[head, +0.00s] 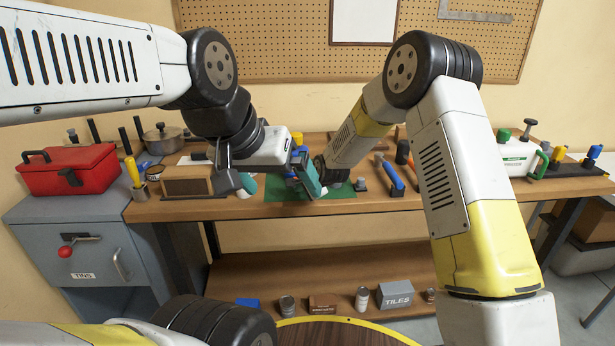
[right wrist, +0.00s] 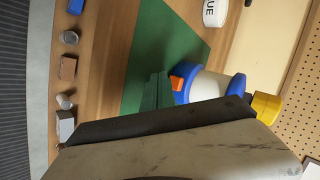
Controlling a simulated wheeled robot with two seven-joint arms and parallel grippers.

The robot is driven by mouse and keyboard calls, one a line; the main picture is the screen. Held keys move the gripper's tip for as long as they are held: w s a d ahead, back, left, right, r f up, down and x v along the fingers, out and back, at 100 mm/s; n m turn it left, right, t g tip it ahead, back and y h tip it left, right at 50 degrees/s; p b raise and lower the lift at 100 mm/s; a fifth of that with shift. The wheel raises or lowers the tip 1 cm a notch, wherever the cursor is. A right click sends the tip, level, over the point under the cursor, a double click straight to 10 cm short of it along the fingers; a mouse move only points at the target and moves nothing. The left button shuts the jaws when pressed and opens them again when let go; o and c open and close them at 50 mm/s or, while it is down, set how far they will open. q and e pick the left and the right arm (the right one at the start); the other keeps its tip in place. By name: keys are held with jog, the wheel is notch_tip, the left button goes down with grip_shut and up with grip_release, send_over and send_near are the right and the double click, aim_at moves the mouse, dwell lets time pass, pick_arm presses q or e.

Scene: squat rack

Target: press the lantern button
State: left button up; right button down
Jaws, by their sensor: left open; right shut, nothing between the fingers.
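The lantern, a white cylinder with blue ends (right wrist: 212,86) and a yellow part at its top, stands by the green mat in the right wrist view. An orange button (right wrist: 183,76) faces my right gripper. My right gripper (right wrist: 156,82) is shut and empty, its teal fingertips just short of the button in the picture; contact cannot be told. In the head view the lantern's yellow top (head: 297,138) shows, with the rest mostly hidden behind my grippers. My left gripper (head: 262,180) is open and empty, left of the lantern.
A white glue bottle (right wrist: 215,12) stands close beside the lantern. The green mat (head: 325,207) lies on the bench (head: 430,205). A wooden box (head: 187,181), a blue-handled tool (head: 390,174) and a red toolbox (head: 67,170) are around. A pegboard (head: 270,50) is behind.

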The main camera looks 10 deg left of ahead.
jog(key=shift+w, duration=0.15)
dwell(0.4)
jog(key=shift+w+a, duration=0.1)
jog(key=shift+w, duration=0.2)
jog(key=shift+w+a, duration=0.15)
jog(key=shift+w, duration=0.35)
dwell(0.6)
jog(key=shift+s+d, duration=0.25)
jog(key=shift+s, duration=0.7)
jog(key=shift+s+d, duration=0.25)
jog(key=shift+s, duration=0.7)
jog(key=shift+s+d, duration=0.3)
jog(key=shift+s, duration=0.7)
jog(key=shift+s+d, duration=0.25)
jog(key=shift+s, duration=0.7)
